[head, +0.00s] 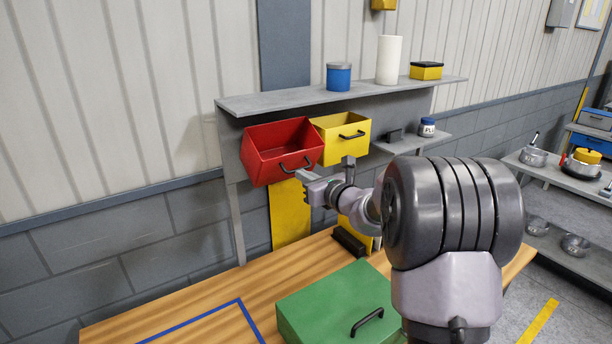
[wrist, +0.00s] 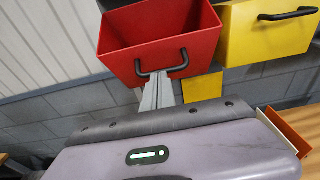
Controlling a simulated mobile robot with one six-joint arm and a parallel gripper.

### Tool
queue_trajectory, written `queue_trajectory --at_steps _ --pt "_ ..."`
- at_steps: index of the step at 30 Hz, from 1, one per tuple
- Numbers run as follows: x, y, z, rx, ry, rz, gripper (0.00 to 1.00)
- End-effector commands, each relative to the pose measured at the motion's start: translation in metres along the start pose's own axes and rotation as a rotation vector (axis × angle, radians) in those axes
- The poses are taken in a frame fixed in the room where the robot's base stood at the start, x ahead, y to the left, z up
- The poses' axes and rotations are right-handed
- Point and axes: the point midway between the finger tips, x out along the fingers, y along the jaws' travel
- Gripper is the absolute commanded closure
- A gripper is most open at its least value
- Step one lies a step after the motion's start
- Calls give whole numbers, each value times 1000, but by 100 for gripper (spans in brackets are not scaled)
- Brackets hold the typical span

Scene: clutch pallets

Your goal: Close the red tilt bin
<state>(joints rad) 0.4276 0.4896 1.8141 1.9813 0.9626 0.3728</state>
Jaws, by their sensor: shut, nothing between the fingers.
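The red tilt bin (head: 283,153) hangs under the grey shelf, tipped forward with its open top showing. Its dark handle (head: 296,165) is on the lower part of its front face. In the wrist view the red bin (wrist: 130,68) fills the upper middle, and its inside looks empty. My gripper (head: 303,177) is shut and empty, just in front of the bin near the handle. In the wrist view my gripper's fingertips (wrist: 157,82) overlap the handle. I cannot tell whether they touch it.
A yellow tilt bin (head: 335,140) is directly right of the red one. The shelf (head: 300,98) above holds a blue can (head: 339,77), a paper roll (head: 389,60) and a yellow box (head: 426,71). A green box (head: 325,305) stands on the wooden bench (head: 200,312) below.

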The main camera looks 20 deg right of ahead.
Motion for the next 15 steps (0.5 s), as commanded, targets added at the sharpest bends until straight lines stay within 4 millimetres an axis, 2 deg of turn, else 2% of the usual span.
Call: queue_trajectory --at_steps 1,15 --pt "0 0 9 1 13 1 100" --pt "13 0 40 1 228 0 100"
